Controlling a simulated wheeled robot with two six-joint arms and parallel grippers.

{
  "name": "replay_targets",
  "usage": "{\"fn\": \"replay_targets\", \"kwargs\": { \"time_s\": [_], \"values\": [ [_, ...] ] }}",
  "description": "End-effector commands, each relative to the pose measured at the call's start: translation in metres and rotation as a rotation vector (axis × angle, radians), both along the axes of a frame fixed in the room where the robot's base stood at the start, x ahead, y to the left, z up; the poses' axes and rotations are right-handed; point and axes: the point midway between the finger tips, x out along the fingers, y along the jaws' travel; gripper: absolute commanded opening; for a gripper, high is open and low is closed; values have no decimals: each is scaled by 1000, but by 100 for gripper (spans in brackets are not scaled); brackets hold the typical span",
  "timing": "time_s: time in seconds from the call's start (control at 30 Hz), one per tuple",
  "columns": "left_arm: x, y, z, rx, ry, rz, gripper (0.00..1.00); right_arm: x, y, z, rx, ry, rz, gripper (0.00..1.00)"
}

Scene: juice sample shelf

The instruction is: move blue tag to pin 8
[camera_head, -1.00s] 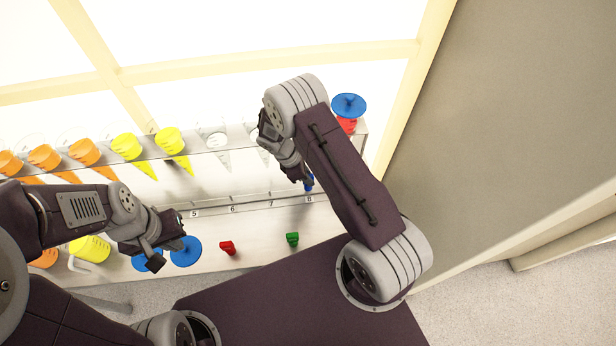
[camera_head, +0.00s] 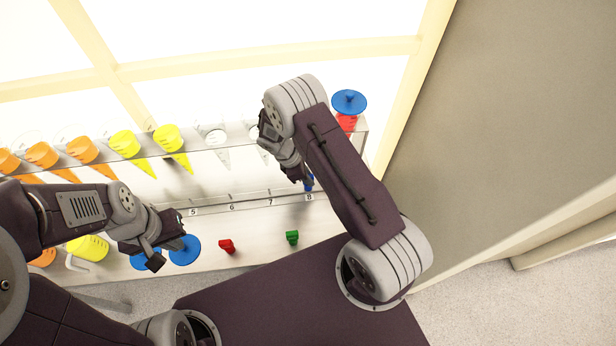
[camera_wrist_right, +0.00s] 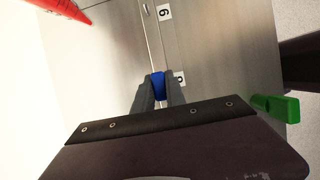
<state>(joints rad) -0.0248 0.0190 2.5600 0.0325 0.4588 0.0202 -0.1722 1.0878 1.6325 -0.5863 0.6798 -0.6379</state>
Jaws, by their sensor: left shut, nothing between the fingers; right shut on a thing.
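The blue tag (camera_head: 309,183) is at the label for pin 8 (camera_head: 309,197) on the numbered rail, partly hidden by my right gripper (camera_head: 306,180). In the right wrist view the blue tag (camera_wrist_right: 158,84) sits between the two grey fingertips, and my right gripper (camera_wrist_right: 157,88) is shut on it. The 8 label beside it is partly covered by a finger. Whether the tag touches the pin cannot be told. My left gripper (camera_head: 168,252) is shut and empty, over the lower shelf by the blue discs.
A red tag (camera_head: 227,246) and a green tag (camera_head: 292,237) are on the lower shelf. Orange, yellow and clear cones stand in the upper rack (camera_head: 240,147). A blue disc (camera_head: 349,102) tops a red item at the right end.

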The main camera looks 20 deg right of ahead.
Motion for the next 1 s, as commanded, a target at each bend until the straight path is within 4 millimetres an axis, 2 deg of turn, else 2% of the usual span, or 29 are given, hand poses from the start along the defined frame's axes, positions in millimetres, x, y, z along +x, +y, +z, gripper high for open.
{"fn": "replay_targets", "kwargs": {
  "time_s": [0.07, 0.1, 0.17, 0.2, 0.47, 0.57, 0.8, 1.0],
  "values": [
    [0, 0, 0, 0, 0, 0, 0, 0, 0, 1, 0, 0, 0, 0],
    [0, 0, 0, 0, 0, 0, 0, 0, 0, 1, 0, 0, 0, 21],
    [0, 0, 0, 0, 0, 0, 0, 0, 0, 1, 0, 0, 0, 38],
    [0, 0, 0, 0, 0, 0, 0, 0, 0, 1, 0, 0, 0, 41],
    [0, 0, 0, 0, 0, 0, 0, 0, 0, 1, 0, 0, 0, 41],
    [0, 0, 0, 0, 0, 0, 0, 2, 3, 8, 0, -3, 0, 41],
    [0, 0, -4, 0, 0, 0, 0, 7, 23, 56, 1, -5, 1, 41],
    [0, 0, -5, 0, 0, 0, 0, 9, 33, 81, 0, -2, 0, 41]
  ]
}}
